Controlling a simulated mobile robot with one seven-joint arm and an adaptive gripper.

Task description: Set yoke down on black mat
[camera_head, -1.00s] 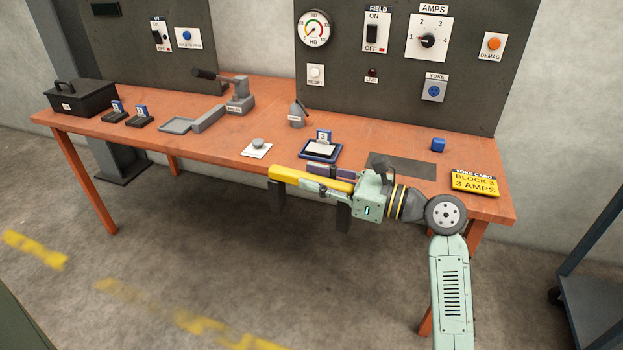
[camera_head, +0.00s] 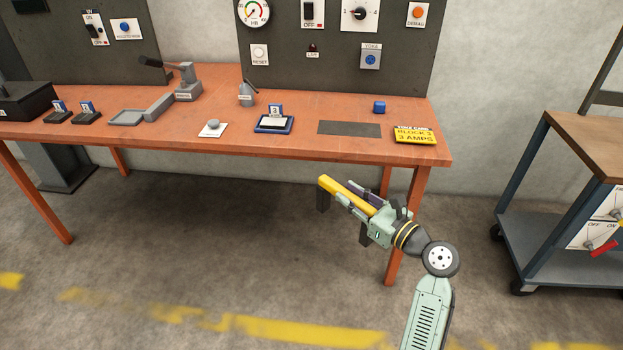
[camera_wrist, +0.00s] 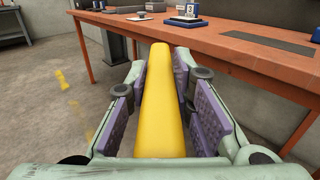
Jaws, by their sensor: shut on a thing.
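The yoke is a yellow bar (camera_head: 347,192) with dark legs hanging below it. My gripper (camera_head: 362,204) is shut on the yellow bar and holds it level in the air, in front of the bench and lower than its top. In the wrist view the yoke (camera_wrist: 160,100) runs straight ahead between the purple finger pads, and its legs are hidden there. The black mat (camera_head: 349,129) is a flat dark rectangle on the right part of the bench top. It is bare, and the yoke is apart from it.
The orange bench (camera_head: 230,140) has its front edge between the yoke and the mat. A cart (camera_head: 570,190) stands at the right.

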